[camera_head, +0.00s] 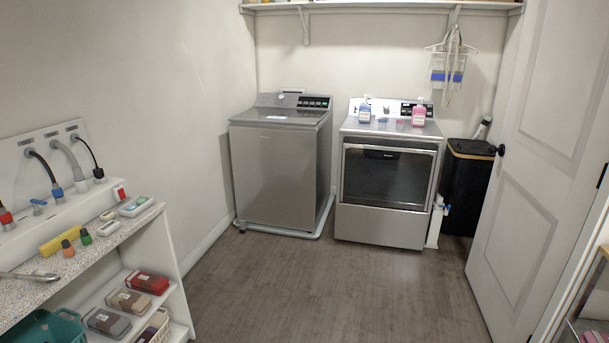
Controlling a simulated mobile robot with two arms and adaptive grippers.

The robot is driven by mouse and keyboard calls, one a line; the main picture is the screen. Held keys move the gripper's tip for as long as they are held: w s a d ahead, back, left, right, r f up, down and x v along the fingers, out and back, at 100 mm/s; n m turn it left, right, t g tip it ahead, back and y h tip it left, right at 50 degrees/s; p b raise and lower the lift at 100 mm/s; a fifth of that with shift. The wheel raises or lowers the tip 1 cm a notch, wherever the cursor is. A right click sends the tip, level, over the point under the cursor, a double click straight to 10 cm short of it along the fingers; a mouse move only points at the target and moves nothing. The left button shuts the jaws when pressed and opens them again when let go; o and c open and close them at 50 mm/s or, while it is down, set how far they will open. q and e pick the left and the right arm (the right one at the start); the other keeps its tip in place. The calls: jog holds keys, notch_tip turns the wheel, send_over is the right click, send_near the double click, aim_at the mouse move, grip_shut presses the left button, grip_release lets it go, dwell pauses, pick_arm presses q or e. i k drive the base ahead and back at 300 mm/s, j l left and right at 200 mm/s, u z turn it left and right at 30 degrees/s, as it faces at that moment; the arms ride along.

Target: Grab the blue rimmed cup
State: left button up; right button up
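A small bluish cup (382,123) stands on top of the front-loading dryer (390,225), by the back wall. It is small and far off, and I cannot make out its rim clearly. A small pinkish cup (400,124) stands just to its right. A blue bottle (364,114) stands to its left and a pink bottle (418,116) to the right of the pinkish cup. Neither of my grippers shows in the head view.
The topload washer (278,165) stands left of the dryer, its lid shut. A black bin (466,187) is right of the dryer. A cluttered counter (98,245) fills the left, an open white door (540,165) the right. The floor (320,290) between is clear.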

aim_at(382, 123)
jog(key=i, duration=2.2)
